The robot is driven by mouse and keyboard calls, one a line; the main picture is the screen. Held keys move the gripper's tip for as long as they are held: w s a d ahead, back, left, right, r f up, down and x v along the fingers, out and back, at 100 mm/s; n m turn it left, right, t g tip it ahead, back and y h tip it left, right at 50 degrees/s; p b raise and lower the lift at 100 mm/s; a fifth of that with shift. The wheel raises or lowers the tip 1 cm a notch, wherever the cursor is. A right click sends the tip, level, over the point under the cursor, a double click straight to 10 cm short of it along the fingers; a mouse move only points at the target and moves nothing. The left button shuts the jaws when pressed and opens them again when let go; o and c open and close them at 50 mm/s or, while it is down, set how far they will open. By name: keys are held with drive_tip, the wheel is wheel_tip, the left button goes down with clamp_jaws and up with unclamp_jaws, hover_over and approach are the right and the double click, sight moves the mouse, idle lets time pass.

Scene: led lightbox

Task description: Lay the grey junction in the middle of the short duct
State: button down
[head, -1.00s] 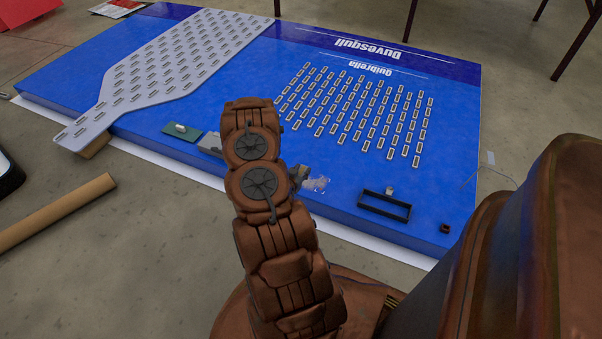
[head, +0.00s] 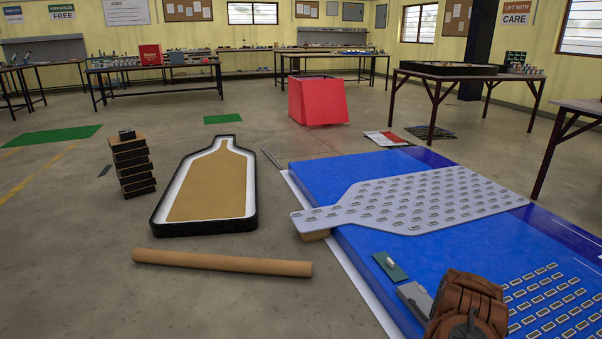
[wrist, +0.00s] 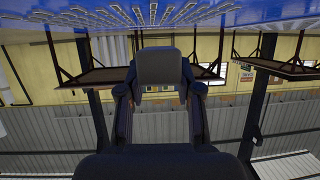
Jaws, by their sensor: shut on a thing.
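In the wrist view my gripper (wrist: 160,92) is shut on a grey block with rounded corners (wrist: 160,65), which looks like the grey junction. It is held between the two dark fingertips, clear of any surface that I can see around it. In the head view only a brown part of my arm shows at the lower right; my gripper and the held block are not visible there. I cannot make out the short duct in either view now.
A blue panel (head: 350,237) carries a grey slotted plate (head: 390,207), a small green board (head: 390,266) and a grey box (head: 414,299) beside my arm. On the floor lie a cardboard tube (head: 220,262) and a black-rimmed bottle-shaped tray (head: 253,190). A stack of dark blocks (head: 132,168) stands left.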

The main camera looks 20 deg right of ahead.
drive_tip(key=w+a+r+n+t, duration=0.2)
drive_tip(key=w+a+r, duration=0.15)
drive_tip(key=w, duration=0.35)
drive_tip(key=w+a+r+n+t, duration=0.1)
drive_tip(key=w+a+r, duration=0.25)
drive_tip(key=w, duration=0.35)
drive_tip(key=w+a+r+n+t+y, duration=0.3)
drive_tip(key=w+a+r, duration=0.6)
drive_tip(key=a, duration=0.2)
drive_tip(key=w+a+r+n+t+y, duration=0.2)
drive_tip(key=w+a+r+n+t, duration=0.1)
drive_tip(key=w+a+r, duration=0.7)
drive_tip(key=s+a+r+n+t+y+p, duration=0.1)
drive_tip(key=s+a+r+n+y, duration=0.1)
drive_tip(key=a+r, duration=0.85)
drive_tip(key=s+a+r+n+t+y, duration=0.1)
drive_tip(key=s+a+r+n+y, duration=0.1)
drive_tip(key=a+r, duration=0.9)
wheel_tip(320, 180, up, 33)
drive_tip(key=a+p, duration=0.1)
drive_tip(key=p, duration=3.4)
drive_tip(key=w+f+n+t+y, duration=0.1)
drive_tip(key=w+f+n+y, duration=0.2)
drive_tip(key=f, duration=1)
drive_tip(key=shift+f+n+y, duration=0.2)
drive_tip(key=shift+n+y, duration=0.1)
drive_tip(key=shift+y, duration=0.4)
